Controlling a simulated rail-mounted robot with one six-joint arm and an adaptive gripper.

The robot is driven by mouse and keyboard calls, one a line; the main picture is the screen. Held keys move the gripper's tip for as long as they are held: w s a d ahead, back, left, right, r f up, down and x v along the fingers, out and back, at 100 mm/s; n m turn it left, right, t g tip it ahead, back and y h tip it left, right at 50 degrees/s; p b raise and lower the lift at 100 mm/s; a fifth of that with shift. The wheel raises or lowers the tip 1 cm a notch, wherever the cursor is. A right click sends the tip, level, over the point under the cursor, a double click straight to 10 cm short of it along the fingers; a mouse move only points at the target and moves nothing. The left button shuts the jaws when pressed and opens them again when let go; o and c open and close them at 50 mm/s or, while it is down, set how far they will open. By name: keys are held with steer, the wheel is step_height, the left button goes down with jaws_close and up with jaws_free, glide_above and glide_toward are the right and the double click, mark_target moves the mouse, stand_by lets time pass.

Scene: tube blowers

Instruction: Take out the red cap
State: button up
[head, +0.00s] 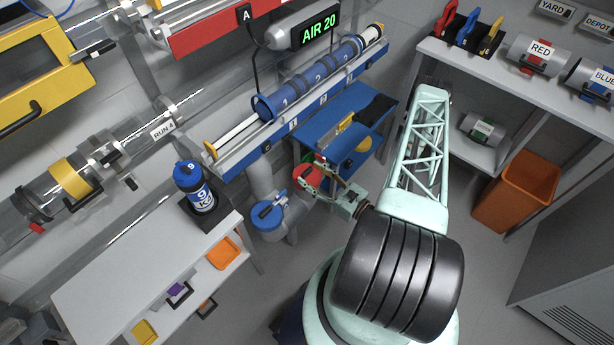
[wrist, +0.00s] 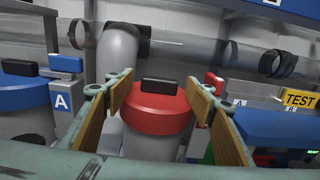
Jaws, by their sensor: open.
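The red cap (head: 306,177) sits on a grey upright pipe stub, to the right of and behind a blue cap (head: 268,214) in the head view. In the wrist view the red cap (wrist: 155,114) is in the middle, with a black block handle (wrist: 160,86) on its top. My gripper (wrist: 160,98) is open, with one wood-faced finger on each side of the cap. I see no finger closed on the handle, and I cannot tell how far the fingertips are from it. My gripper (head: 312,180) also shows beside the red cap in the head view.
The blue cap (wrist: 24,98) with its black handle stands close on the left, by an A sign (wrist: 62,98). A blue bench (head: 340,112) is behind, by a TEST sign (wrist: 301,98). A clear horizontal pipe (wrist: 205,50) runs behind the red cap.

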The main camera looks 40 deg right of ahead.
mark_target(310, 176)
steer(key=shift+w, duration=0.4)
steer(key=shift+c, duration=0.4)
steer(key=c, duration=0.9)
steer(key=shift+r, duration=0.1)
steer(key=shift+r+p, duration=0.5)
steer(key=shift+r, duration=1.1)
steer(key=s+a+p, duration=0.1)
steer(key=s+a, duration=0.1)
steer(key=s, duration=0.5)
steer(key=s+a+r+p, duration=0.1)
steer(key=s+a, duration=0.2)
steer(key=s, duration=0.5)
steer(key=shift+a+r, duration=0.25)
steer(key=shift+r, duration=0.05)
